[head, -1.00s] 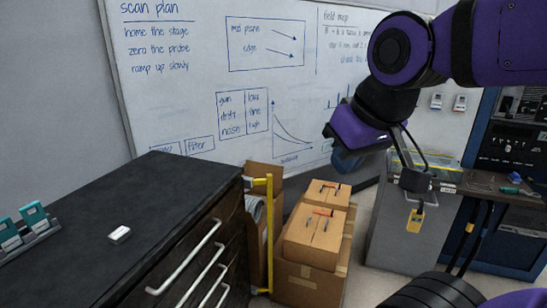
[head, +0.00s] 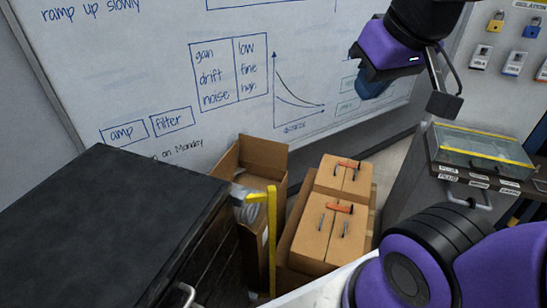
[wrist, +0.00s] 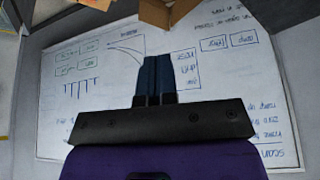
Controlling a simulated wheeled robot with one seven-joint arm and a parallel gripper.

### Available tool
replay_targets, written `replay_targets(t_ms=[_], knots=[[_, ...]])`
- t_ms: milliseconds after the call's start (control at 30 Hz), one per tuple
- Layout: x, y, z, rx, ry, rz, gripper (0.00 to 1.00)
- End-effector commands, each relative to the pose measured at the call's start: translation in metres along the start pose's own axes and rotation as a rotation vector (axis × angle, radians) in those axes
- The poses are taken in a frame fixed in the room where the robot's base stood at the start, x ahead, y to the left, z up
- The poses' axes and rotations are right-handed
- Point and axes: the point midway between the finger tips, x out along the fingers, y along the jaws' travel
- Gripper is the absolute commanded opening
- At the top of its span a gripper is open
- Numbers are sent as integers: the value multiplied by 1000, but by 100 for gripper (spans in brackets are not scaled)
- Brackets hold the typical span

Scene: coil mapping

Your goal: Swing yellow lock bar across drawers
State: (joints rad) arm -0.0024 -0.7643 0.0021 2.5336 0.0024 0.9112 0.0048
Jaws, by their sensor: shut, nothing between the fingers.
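The yellow lock bar (head: 272,240) stands upright beside the right front corner of the black-topped drawer cabinet (head: 110,205) in the head view. A short yellow arm at its top reaches left towards the cabinet. One pale drawer handle (head: 184,294) shows at the bottom edge; the drawer fronts are mostly out of frame. My gripper (head: 372,88) is up in front of the whiteboard, apart from the bar and to its upper right. In the wrist view its dark blue fingers (wrist: 156,75) are together with nothing between them. The bar does not show in the wrist view.
Cardboard boxes (head: 330,225) with orange-handled items on top stand right of the bar. An open carton (head: 250,160) is behind it. A bench with a clear yellow-edged case (head: 480,150) is at right. The whiteboard (head: 150,60) spans the back.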

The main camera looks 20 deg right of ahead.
Motion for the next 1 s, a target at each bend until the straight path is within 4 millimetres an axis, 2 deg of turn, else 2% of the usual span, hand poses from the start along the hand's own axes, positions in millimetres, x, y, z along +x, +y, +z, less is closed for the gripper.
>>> replay_targets(t_ms=[433, 567, 767, 1000], knots=[[0, 0, 0, 0, -1, 0, 0], [4, -1, -7, 5, -21, -4, 0], [21, -4, -34, 30, -106, -17, 0], [56, -10, -73, 70, -230, -30, 0]])
